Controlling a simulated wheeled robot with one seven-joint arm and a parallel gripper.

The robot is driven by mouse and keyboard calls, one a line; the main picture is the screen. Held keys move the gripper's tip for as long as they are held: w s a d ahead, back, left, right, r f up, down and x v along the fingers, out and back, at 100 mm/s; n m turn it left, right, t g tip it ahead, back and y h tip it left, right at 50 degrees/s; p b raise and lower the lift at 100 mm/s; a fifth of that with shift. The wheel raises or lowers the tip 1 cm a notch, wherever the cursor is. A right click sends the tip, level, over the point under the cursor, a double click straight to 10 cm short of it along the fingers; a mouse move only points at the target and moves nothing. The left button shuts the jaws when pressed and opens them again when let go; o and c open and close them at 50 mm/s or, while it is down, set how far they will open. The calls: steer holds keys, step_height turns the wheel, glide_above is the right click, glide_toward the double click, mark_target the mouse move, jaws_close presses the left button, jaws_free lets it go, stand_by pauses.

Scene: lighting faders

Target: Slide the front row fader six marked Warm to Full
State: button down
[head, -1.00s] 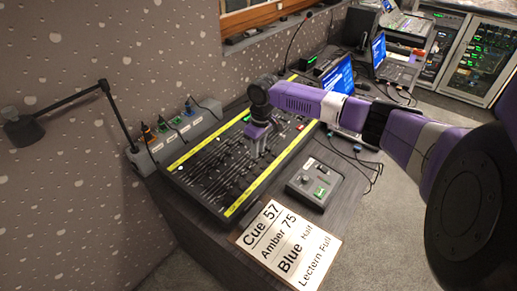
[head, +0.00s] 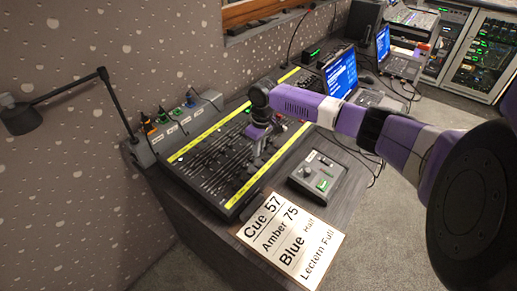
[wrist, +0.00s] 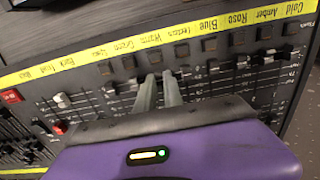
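The lighting console (head: 215,168) with its rows of faders lies on the desk under my gripper (head: 257,158). A white cap (wrist: 110,90) shows left of the fingers.
A small control box (head: 318,178) and a sign (head: 290,238) lie in front of the console. Laptops (head: 338,78) stand further back. A gooseneck microphone and a desk lamp (head: 22,116) rise nearby.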

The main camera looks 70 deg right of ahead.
mark_target(245, 147)
steer(key=shift+w, duration=0.1)
steer(key=shift+w+d+r+b, duration=0.1)
steer(key=shift+w+d+b, duration=0.25)
steer(key=shift+w, duration=0.6)
steer(key=shift+w+d+r+b, duration=0.15)
steer(key=shift+w+b, duration=0.35)
steer(key=shift+w, duration=0.4)
steer(key=shift+w+d+r+b, duration=0.1)
steer(key=shift+w+d+b, duration=0.25)
steer(key=shift+w, duration=0.6)
steer(key=c, duration=1.7)
jaws_free()
steer(key=shift+a, duration=0.1)
steer(key=shift+r+p, duration=1.2)
steer(key=shift+r, duration=0.05)
steer(key=shift+s+a+r+b, duration=0.1)
steer(key=shift+s+r+b, duration=0.1)
steer(key=shift+r, duration=1.75)
steer(key=shift+s+r+b, duration=0.15)
steer(key=shift+s+r, duration=0.05)
steer(key=shift+r, duration=1.7)
